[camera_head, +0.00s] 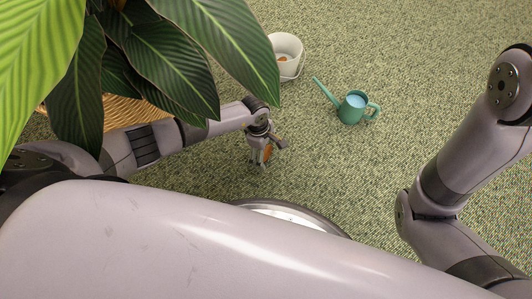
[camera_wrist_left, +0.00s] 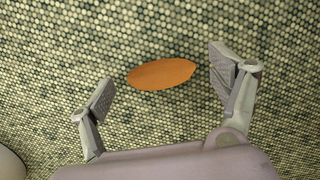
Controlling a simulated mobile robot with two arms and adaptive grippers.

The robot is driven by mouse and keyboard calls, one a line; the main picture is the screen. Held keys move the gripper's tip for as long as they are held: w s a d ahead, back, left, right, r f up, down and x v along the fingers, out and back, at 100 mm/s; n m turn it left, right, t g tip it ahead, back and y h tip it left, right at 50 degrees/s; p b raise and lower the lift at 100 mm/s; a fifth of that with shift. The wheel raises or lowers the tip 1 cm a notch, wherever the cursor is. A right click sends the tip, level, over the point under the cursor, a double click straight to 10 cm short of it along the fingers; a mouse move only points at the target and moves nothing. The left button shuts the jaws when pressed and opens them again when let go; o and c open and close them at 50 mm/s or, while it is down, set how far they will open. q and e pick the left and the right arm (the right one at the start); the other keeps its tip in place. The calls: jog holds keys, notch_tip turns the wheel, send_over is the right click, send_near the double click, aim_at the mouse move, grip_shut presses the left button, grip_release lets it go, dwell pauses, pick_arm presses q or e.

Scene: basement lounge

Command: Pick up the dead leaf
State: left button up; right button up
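The dead leaf (camera_wrist_left: 162,74) is a flat orange-brown oval lying on the green carpet in the left wrist view. It also shows in the head view (camera_head: 267,152), partly covered by my left gripper. My left gripper (camera_head: 266,155) is open and points down over the leaf. In the left wrist view its two fingers (camera_wrist_left: 163,82) are spread wide, one on each side of the leaf, with carpet showing between the leaf and each finger. Nothing is held. My right arm is at the right of the head view, but its gripper is out of frame.
A white bucket (camera_head: 298,45) with something orange inside stands beyond the gripper. A teal watering can (camera_head: 351,110) stands to the right. A large leafy plant (camera_head: 165,60) in a wicker basket (camera_head: 122,112) overhangs my left arm. Carpet right of the gripper is clear.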

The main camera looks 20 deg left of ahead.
pick_arm(q)
jog(key=c, duration=0.8)
jog(key=shift+r, duration=0.15)
